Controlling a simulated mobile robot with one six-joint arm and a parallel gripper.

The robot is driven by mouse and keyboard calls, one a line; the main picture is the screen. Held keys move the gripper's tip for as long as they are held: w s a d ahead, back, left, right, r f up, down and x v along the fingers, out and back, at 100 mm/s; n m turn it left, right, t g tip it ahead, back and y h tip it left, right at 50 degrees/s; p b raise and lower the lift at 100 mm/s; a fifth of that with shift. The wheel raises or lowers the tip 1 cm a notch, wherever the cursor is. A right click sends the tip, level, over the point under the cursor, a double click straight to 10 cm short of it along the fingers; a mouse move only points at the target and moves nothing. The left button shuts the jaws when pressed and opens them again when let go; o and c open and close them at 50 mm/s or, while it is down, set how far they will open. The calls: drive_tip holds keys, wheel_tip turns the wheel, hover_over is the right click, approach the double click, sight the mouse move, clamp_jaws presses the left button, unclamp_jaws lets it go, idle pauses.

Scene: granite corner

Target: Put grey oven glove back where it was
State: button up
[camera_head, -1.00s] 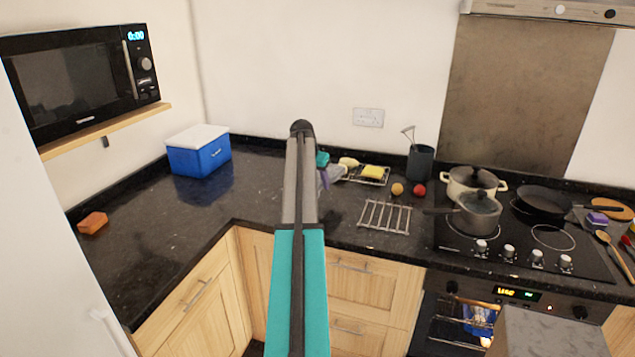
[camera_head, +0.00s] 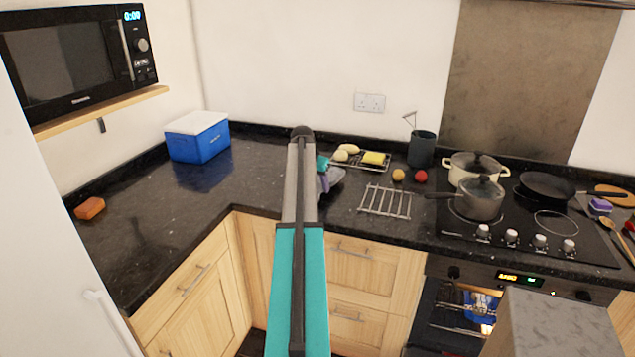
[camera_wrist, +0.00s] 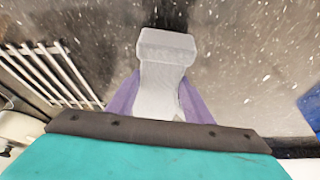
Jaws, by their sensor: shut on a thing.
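The grey oven glove (camera_wrist: 163,78) is between the two purple fingers of my gripper (camera_wrist: 158,103) in the wrist view. My gripper is shut on it, and its thick end points away from the wrist. In the head view the glove (camera_head: 336,177) shows only as a small grey patch to the right of my arm. My gripper (camera_head: 324,178) is mostly hidden there behind the arm. The glove is over the dark counter, left of the wire rack. I cannot tell whether it touches the counter.
A wire rack (camera_head: 386,201) lies to the right, with a tray of yellow food and a sponge (camera_head: 376,158) behind. Pots and a pan (camera_head: 546,190) stand on the hob. A blue cool box (camera_head: 198,140) is at the left back. The counter between box and arm is clear.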

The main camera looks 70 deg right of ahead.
drive_tip(key=shift+f, duration=0.65)
drive_tip(key=o, duration=2)
drive_tip(key=shift+r, duration=0.2)
drive_tip(key=shift+r+p, duration=1.8)
drive_tip(key=shift+r, duration=2.5)
